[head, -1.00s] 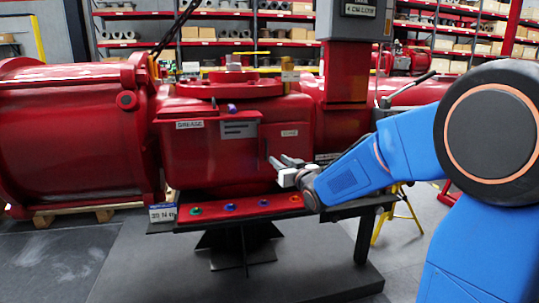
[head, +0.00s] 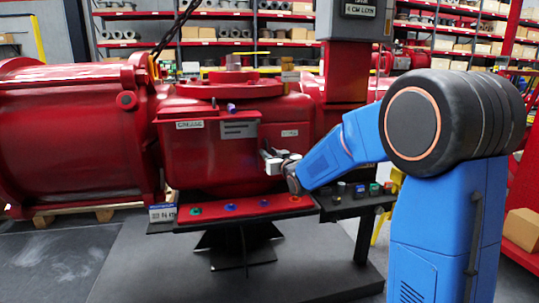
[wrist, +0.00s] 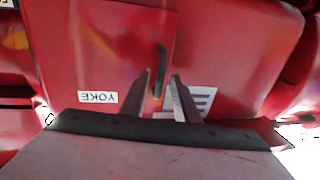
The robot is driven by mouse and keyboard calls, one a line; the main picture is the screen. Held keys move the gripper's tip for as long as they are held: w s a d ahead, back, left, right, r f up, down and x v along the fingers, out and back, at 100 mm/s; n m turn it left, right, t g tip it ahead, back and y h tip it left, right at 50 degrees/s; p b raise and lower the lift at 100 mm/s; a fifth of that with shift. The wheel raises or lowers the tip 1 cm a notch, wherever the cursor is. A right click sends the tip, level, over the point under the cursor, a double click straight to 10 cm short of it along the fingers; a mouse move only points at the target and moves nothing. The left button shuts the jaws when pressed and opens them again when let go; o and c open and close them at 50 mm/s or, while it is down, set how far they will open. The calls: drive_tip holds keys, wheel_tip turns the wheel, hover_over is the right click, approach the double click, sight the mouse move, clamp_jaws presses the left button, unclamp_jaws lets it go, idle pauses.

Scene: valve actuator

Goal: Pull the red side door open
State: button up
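The red side door (head: 290,143) is on the front of the red valve actuator and appears closed. It carries a small white label, which reads YOKE upside down in the wrist view. The door (wrist: 110,55) fills the left-middle of that view, with its dark bar handle (wrist: 161,58) near its right edge. My gripper (wrist: 162,84) is open, with one finger on each side of the handle's near end and a gap to it. In the head view my gripper (head: 265,154) is at the door's left edge and hides most of the handle.
A red ledge (head: 250,207) with coloured buttons runs below the door. A dark side panel (head: 350,203) with knobs stands right of it, under my arm. A grey plate with a label (head: 239,129) is left of the door. Storage shelves stand behind.

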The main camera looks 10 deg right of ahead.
clamp_jaws()
drive_tip(key=shift+s, duration=0.15)
